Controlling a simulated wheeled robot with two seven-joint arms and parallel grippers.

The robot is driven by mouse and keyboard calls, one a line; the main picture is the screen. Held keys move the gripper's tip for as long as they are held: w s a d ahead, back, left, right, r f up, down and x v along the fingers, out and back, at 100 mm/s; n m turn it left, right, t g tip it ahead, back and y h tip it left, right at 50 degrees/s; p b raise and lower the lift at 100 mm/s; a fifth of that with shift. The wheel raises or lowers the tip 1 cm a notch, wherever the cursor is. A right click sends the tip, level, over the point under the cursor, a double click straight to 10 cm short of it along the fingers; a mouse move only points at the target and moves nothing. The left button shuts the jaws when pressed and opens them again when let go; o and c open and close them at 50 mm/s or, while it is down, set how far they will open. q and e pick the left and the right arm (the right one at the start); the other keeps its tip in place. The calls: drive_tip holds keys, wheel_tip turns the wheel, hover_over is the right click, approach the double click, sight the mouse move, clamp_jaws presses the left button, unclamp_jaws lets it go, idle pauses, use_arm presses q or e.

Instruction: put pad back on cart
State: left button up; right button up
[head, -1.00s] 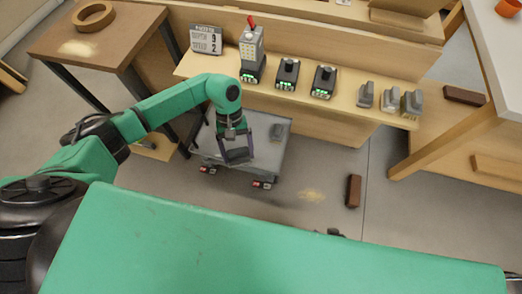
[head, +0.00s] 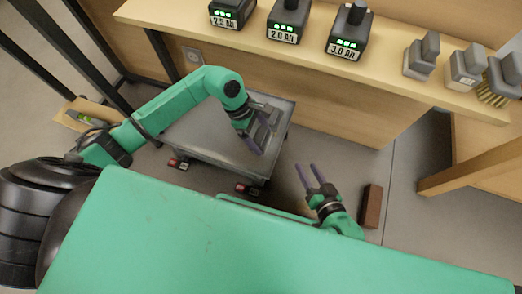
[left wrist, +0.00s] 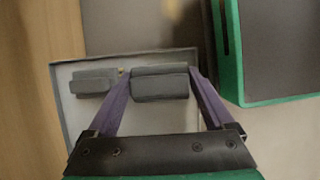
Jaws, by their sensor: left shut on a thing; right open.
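The cart (head: 205,135) is a low grey wheeled platform on the floor below the shelf. My left gripper (head: 261,132) is over the cart's right part. In the left wrist view it is shut on a grey pad (left wrist: 160,84), with purple fingers on either side. A second, smaller-looking grey block (left wrist: 92,82) lies on the cart just left of the held pad. Whether the held pad touches the cart top, I cannot tell. My right gripper (head: 310,179) is open and empty above the floor, right of the cart.
A wooden shelf (head: 390,75) above the cart holds black battery units (head: 285,22) and grey handled blocks (head: 421,55), one with bristles. A brown block (head: 371,206) lies on the floor at right. A table leg stands further right.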

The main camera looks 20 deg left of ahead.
use_arm(q)
wheel_tip(320, 180, down, 8)
drive_tip(key=shift+b, duration=1.1)
use_arm(e)
wheel_tip(320, 180, down, 3)
drive_tip(key=shift+f+t, duration=0.2)
drive_tip(key=shift+t, duration=0.2)
use_arm(q)
drive_tip(key=shift+f, duration=0.2)
drive_tip(key=o, duration=1.5)
drive_tip(key=shift+r, duration=0.1)
use_arm(e)
drive_tip(key=shift+f, duration=0.15)
use_arm(q)
drive_tip(key=p+v, duration=0.4)
drive_tip(key=v, duration=0.8)
drive_tip(key=shift+r, duration=0.15)
use_arm(e)
drive_tip(key=shift+g, duration=0.5)
wheel_tip(320, 180, up, 5)
drive_tip(key=shift+d+r, duration=0.1)
